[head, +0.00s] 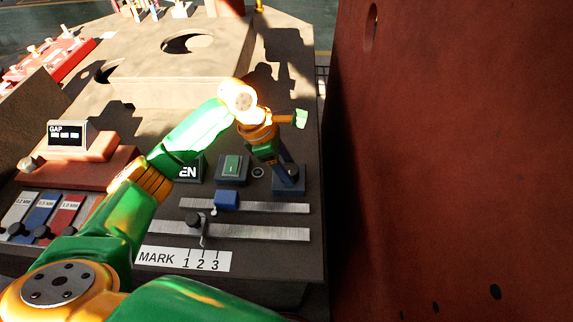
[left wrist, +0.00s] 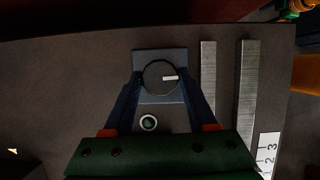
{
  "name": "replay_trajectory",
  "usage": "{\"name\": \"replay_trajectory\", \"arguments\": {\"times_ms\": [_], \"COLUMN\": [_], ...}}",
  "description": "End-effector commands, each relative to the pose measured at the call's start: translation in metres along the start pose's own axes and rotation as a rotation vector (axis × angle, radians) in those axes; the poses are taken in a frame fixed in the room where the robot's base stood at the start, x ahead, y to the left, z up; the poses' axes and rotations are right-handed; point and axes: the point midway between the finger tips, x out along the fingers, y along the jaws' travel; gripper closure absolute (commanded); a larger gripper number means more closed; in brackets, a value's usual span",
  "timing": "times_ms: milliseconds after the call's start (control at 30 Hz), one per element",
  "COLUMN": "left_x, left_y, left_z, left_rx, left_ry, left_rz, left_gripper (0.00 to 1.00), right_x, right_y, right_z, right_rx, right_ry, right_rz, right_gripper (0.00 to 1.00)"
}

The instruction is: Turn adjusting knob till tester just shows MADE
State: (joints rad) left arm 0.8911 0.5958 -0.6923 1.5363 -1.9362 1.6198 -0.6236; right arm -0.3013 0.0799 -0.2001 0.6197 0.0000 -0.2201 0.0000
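The adjusting knob (left wrist: 155,82) is a dark round knob with a white mark pointing right, on a square blue-grey plate. In the head view the knob (head: 293,171) is partly covered by my fingers. My left gripper (left wrist: 160,88) has a finger on each side of the knob and looks open, with the fingertips close to its rim. In the head view the left gripper (head: 287,166) reaches down to the knob from above. The tester display (head: 188,172) is partly hidden behind my left arm; only the letters "EN" show. My right gripper is not in view.
A green button (head: 232,167) and a small round lamp (head: 258,172) sit beside the knob. Two metal rails carry a blue slider (head: 227,200) and a black-knobbed pointer above the MARK scale (head: 185,260). A GAP display (head: 68,133) stands left. A red wall (head: 450,150) rises at right.

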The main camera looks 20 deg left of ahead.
Motion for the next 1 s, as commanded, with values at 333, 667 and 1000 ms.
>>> {"name": "replay_trajectory", "arguments": {"times_ms": [333, 667, 1000], "left_x": [0.0014, -0.0004, -0.0003], "left_y": [-0.0003, -0.0008, -0.0009], "left_z": [-0.0013, 0.0002, 0.0002], "left_rx": [-0.072, -0.147, -0.146], "left_ry": [0.001, -0.001, -0.001], "left_rz": [0.033, 0.061, 0.06], "left_gripper": [0.98, 0.98, 0.13], "right_x": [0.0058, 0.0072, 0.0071], "right_y": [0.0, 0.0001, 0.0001], "right_z": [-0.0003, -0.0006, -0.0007], "right_rx": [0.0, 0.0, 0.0], "right_ry": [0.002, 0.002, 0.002], "right_rz": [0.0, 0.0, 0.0], "right_gripper": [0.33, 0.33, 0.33]}}
